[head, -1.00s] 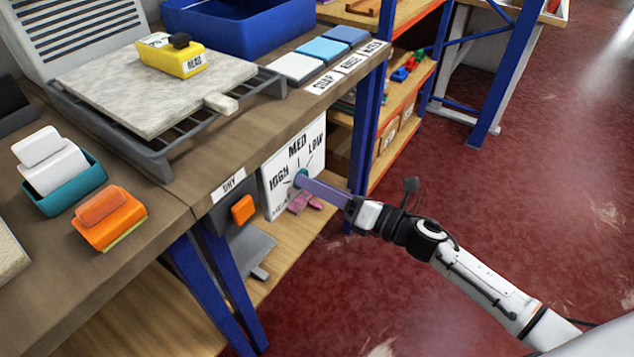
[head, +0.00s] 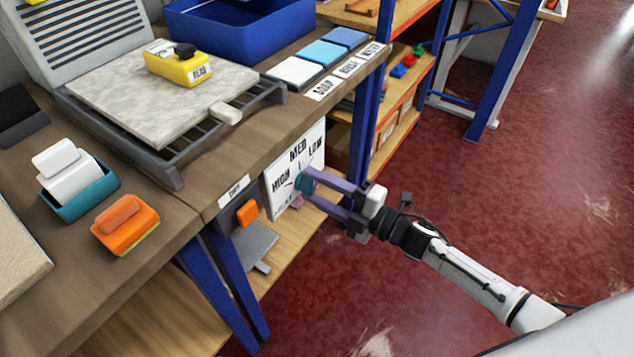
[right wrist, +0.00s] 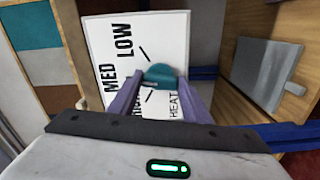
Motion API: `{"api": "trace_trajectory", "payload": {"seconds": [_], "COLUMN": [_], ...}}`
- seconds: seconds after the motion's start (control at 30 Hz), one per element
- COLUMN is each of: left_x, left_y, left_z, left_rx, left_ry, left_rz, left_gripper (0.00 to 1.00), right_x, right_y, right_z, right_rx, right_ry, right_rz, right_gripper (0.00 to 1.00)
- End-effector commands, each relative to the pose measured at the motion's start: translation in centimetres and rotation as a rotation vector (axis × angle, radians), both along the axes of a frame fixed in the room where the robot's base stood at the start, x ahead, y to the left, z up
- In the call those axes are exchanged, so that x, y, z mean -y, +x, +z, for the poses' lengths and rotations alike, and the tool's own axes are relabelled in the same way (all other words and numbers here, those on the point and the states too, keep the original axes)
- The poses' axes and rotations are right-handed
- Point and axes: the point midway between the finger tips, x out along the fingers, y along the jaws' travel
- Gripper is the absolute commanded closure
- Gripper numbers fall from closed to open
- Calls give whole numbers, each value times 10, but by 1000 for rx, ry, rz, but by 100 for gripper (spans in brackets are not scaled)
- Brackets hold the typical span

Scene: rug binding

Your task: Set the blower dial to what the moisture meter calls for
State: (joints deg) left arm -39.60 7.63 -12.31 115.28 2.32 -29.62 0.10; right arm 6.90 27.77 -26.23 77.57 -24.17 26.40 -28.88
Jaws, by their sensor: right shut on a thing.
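The teal blower dial (head: 304,184) sits on a white panel (head: 289,208) marked HIGH, MED and LOW, on the bench front. My right gripper (head: 307,186) has its two purple fingers around the dial; in the right wrist view they are on either side of the dial (right wrist: 162,75). I cannot tell which mark the dial points to. The yellow moisture meter (head: 172,66), with a READ label and a dark top part, lies on the pale rug piece (head: 130,108). Its reading cannot be made out. My left gripper is not in view.
An orange switch (head: 247,213) under a DRY label (head: 234,190) is left of the panel. A teal holder with a white block (head: 68,176) and an orange block (head: 126,222) stand on the bench. A blue bin (head: 248,30) is behind. The red floor is open at right.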

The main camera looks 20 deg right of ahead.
Motion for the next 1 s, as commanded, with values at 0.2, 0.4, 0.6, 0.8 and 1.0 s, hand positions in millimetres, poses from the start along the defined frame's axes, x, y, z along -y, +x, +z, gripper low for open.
{"api": "trace_trajectory", "payload": {"seconds": [0.2, 0.4, 0.6, 0.8, 1.0], "left_x": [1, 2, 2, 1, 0], "left_y": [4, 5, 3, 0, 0], "left_z": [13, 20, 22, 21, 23], "left_rx": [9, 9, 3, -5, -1], "left_ry": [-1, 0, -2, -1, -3], "left_rz": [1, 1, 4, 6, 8], "left_gripper": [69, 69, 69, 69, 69], "right_x": [1, 2, 1, 1, 1], "right_y": [1, 1, 1, 1, 0], "right_z": [2, 1, 1, 0, -1], "right_rx": [-127, -244, -350, -439, -499], "right_ry": [161, 311, 450, 562, 638], "right_rz": [-3, -4, -3, -4, -4], "right_gripper": [79, 79, 79, 79, 79]}}
